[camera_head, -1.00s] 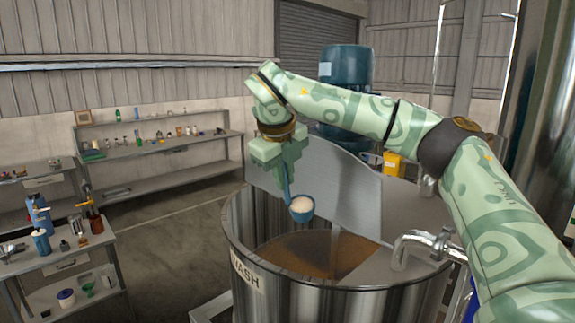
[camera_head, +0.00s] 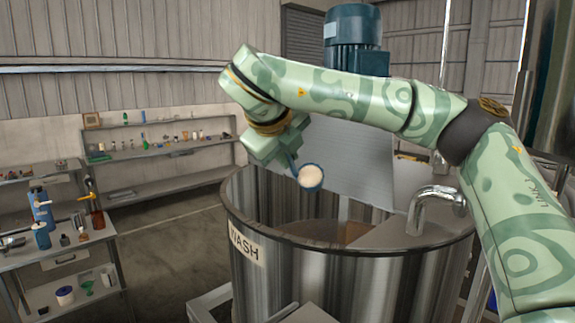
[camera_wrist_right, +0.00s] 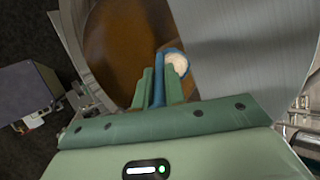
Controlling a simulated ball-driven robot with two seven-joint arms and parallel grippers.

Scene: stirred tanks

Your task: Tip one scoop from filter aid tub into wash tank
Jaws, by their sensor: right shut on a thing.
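My right gripper (camera_head: 284,152) is shut on the handle of a blue scoop (camera_head: 319,182). The scoop holds white powder (camera_head: 310,176) and hangs above the open mouth of the steel wash tank (camera_head: 260,255), which bears a WASH label. Brown liquid (camera_head: 335,230) shows inside the tank. In the right wrist view the gripper fingers (camera_wrist_right: 158,88) clasp the blue handle (camera_wrist_right: 158,92), and the bowl with powder (camera_wrist_right: 178,64) shows over the brown liquid. My left gripper is not in view. I cannot make out the filter aid tub for certain.
A raised grey lid (camera_head: 350,160) stands behind the opening, and a bent steel pipe (camera_head: 432,200) sits on the tank top. A blue motor (camera_head: 352,40) rises behind. A bench (camera_head: 70,258) with bottles is at the left, and shelves (camera_head: 165,182) stand along the wall.

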